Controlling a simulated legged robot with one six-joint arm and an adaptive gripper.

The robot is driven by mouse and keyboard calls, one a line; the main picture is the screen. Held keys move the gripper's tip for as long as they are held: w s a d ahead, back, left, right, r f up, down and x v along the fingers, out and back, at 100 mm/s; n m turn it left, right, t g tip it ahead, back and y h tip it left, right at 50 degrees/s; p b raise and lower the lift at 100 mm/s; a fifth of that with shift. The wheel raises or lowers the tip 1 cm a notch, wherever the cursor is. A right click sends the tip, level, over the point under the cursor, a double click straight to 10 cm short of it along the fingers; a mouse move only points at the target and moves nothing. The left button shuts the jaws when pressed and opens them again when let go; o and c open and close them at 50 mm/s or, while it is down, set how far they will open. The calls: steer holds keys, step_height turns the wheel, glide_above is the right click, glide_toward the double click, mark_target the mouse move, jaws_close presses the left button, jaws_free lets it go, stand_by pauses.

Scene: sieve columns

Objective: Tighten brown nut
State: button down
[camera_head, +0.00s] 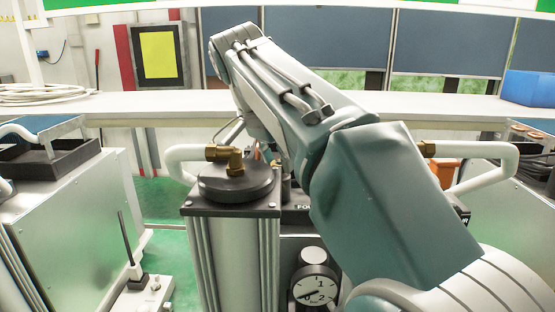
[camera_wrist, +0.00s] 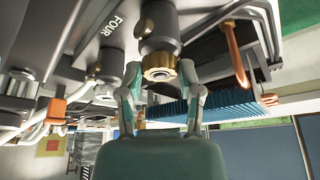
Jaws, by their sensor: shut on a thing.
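In the wrist view the brown nut (camera_wrist: 160,67) is a brass-coloured ring at the end of a grey cylindrical fitting (camera_wrist: 158,22). My gripper (camera_wrist: 160,72) has one finger on each side of the nut and is shut on it. The fingertips partly cover its sides. In the head view my arm crosses the middle, and my gripper and this nut are hidden behind it.
In the head view a column with a black cap (camera_head: 236,184) and brass elbow (camera_head: 225,155) stands left of my arm. A pressure gauge (camera_head: 315,287) sits low in front. White pipes (camera_head: 482,150) flank the columns.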

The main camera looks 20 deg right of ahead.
steer(key=shift+f, duration=0.15)
steer(key=shift+c, duration=1.3)
jaws_free()
steer(key=shift+a, duration=0.2)
steer(key=v, duration=0.7)
steer(key=shift+a+r, duration=0.15)
steer(key=shift+r, duration=0.05)
